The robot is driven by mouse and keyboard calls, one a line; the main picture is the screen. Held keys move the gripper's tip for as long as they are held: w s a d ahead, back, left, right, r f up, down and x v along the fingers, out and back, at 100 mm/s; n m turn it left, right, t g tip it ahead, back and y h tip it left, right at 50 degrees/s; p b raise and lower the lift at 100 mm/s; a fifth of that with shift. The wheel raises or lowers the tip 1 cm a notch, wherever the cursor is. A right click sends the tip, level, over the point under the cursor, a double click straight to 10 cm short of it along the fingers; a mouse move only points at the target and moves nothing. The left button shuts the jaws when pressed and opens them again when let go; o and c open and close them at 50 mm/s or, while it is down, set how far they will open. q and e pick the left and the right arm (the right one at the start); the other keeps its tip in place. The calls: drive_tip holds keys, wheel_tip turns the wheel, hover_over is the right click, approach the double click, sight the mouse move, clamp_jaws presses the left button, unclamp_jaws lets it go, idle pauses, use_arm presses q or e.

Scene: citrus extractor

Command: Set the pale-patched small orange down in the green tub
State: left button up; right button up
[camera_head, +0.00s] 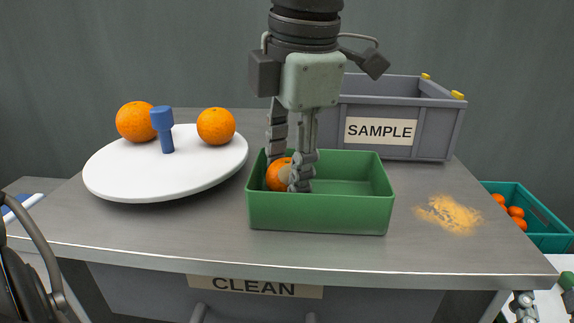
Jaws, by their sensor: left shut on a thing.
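The small orange with a pale patch (276,176) is inside the green tub (318,212), near its left end. My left gripper (288,173) reaches down from above into the tub and is shut on this orange. The pale patch faces the camera beside the right finger. The tub's front wall hides the orange's underside, so I cannot tell whether it touches the floor. The right part of the tub looks empty. Part of my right gripper (525,306) shows at the bottom right edge; its jaw opening cannot be made out.
A white round board (165,184) holds two oranges (137,121) (216,126) and a blue peg-like thing (163,130). A grey SAMPLE crate (400,148) stands behind the tub. Orange powder (448,213) lies to the right. A teal crate (548,236) with oranges stands beyond the table.

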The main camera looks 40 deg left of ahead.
use_arm(q)
drive_tip(key=shift+f+b, duration=0.4)
drive_tip(key=shift+f, duration=0.05)
use_arm(e)
drive_tip(key=shift+s+a+r+t, duration=0.2)
drive_tip(key=shift+s+r+t, duration=0.05)
drive_tip(key=shift+t, duration=0.35)
use_arm(q)
drive_tip(key=o, duration=1.3)
drive_tip(key=shift+c, duration=0.2)
drive_tip(key=shift+w+r, duration=0.1)
drive_tip(key=shift+w, duration=0.05)
use_arm(e)
wheel_tip(320, 180, up, 4)
drive_tip(key=t, duration=0.1)
use_arm(q)
drive_tip(key=v, duration=0.7)
drive_tip(key=shift+r, duration=0.2)
drive_tip(key=shift+d+r, duration=0.1)
drive_tip(key=shift+r, duration=0.1)
use_arm(e)
drive_tip(key=shift+f+g, duration=0.5)
drive_tip(key=shift+f, duration=1.45)
